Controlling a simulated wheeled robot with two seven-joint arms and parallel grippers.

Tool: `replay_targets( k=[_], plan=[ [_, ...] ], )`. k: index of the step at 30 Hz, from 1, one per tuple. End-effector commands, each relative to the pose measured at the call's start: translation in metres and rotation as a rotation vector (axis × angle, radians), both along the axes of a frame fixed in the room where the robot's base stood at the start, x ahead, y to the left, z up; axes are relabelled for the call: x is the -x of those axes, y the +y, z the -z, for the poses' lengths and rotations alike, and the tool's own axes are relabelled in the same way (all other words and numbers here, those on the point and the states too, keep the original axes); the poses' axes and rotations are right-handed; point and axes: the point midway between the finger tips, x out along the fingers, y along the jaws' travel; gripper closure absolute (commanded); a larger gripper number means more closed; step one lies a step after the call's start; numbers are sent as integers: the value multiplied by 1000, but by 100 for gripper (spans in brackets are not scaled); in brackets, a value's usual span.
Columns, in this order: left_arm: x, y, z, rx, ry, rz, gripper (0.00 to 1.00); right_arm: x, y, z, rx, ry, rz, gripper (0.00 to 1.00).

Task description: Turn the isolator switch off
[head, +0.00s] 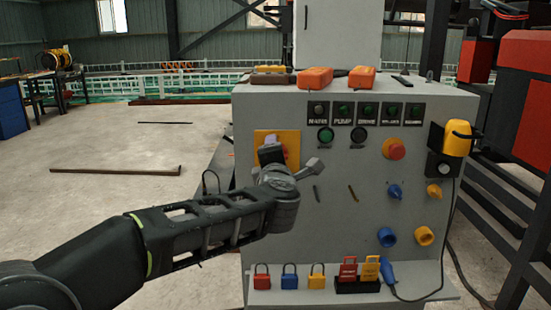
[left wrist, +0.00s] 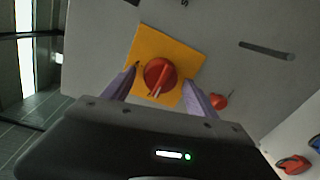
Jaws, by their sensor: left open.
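The isolator switch is a red rotary knob (left wrist: 160,75) on a square yellow plate (left wrist: 180,52), fixed to the front of the grey cabinet. The yellow plate also shows in the head view (head: 262,136), where my left gripper (head: 271,152) covers most of the knob. My left gripper is open in front of the switch. In the left wrist view its two fingers stand on either side of the knob, and the knob's bar lies at a slant between them. Whether the fingers touch the knob cannot be told. My right gripper is out of view.
The grey cabinet (head: 330,230) carries lamps, a red push-button (head: 394,149), and blue and yellow sockets on its front. Several padlocks (head: 289,277) stand on its lower ledge. Orange boxes (head: 315,77) lie on top. A yellow device (head: 457,138) with a cable hangs at right. Floor at left is mostly free.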

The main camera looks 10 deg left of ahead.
Motion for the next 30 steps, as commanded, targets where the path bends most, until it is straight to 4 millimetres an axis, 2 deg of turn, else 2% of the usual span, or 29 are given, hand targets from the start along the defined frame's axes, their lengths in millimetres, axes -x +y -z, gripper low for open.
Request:
replay_targets(
  k=[8, 21, 30],
  plan=[
    [7, -3, -1, -1, 0, 2, 33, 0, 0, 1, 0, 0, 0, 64],
    [69, -17, -6, 1, -1, 0, 33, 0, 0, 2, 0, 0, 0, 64],
    [76, -19, -6, 0, 0, 0, 33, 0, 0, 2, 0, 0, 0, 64]
  ],
)
